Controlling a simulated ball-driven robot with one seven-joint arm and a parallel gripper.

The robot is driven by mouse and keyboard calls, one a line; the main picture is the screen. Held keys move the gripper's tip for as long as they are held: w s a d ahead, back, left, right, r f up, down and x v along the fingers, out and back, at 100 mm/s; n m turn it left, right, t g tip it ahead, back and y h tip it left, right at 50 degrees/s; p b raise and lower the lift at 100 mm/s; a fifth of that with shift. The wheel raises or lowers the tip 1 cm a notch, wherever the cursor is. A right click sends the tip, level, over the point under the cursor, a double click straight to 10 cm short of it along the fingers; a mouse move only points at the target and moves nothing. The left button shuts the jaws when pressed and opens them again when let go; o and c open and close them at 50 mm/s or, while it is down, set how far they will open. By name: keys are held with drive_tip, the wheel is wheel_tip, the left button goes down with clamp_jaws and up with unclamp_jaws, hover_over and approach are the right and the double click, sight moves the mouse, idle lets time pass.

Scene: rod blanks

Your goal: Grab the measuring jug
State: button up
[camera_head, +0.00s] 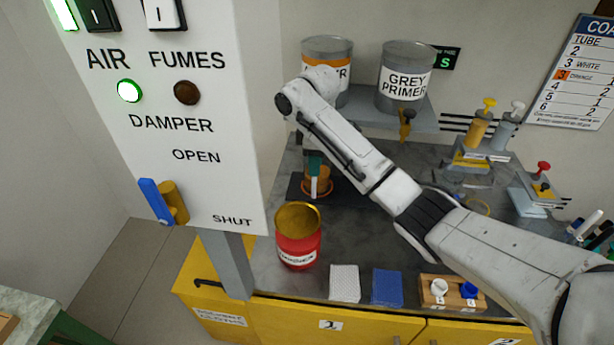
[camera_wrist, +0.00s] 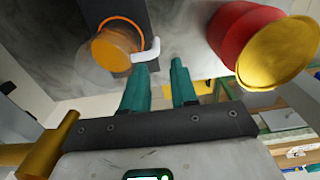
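The measuring jug (camera_head: 319,186) stands on a dark plate on the bench, partly hidden by my gripper in the head view. In the wrist view the jug (camera_wrist: 112,47) looks clear with an orange rim, orange contents and a white handle (camera_wrist: 149,50) on its right side. My gripper (camera_wrist: 160,67) has teal fingers spread apart with nothing held between them. The white handle lies just beyond the left fingertip, towards the gap; I cannot tell whether they touch. In the head view my gripper (camera_head: 314,163) shows at the jug, its fingers mostly hidden.
A red tin (camera_head: 298,245) with a gold top stands in front of the jug, and right of the fingers in the wrist view (camera_wrist: 238,35). The Grey Primer can (camera_head: 405,80) sits on the shelf above, with a brass tap (camera_head: 405,125). The control panel (camera_head: 190,130) stands left.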

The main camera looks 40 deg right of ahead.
sight(314, 190)
drive_tip(key=shift+w+f, duration=0.2)
drive_tip(key=shift+f, duration=0.2)
drive_tip(key=f, duration=0.5)
drive_tip(key=f+p, duration=0.1)
drive_tip(key=f, duration=0.4)
drive_tip(key=shift+w+d+f, duration=0.15)
drive_tip(key=shift+d, duration=0.05)
clamp_jaws()
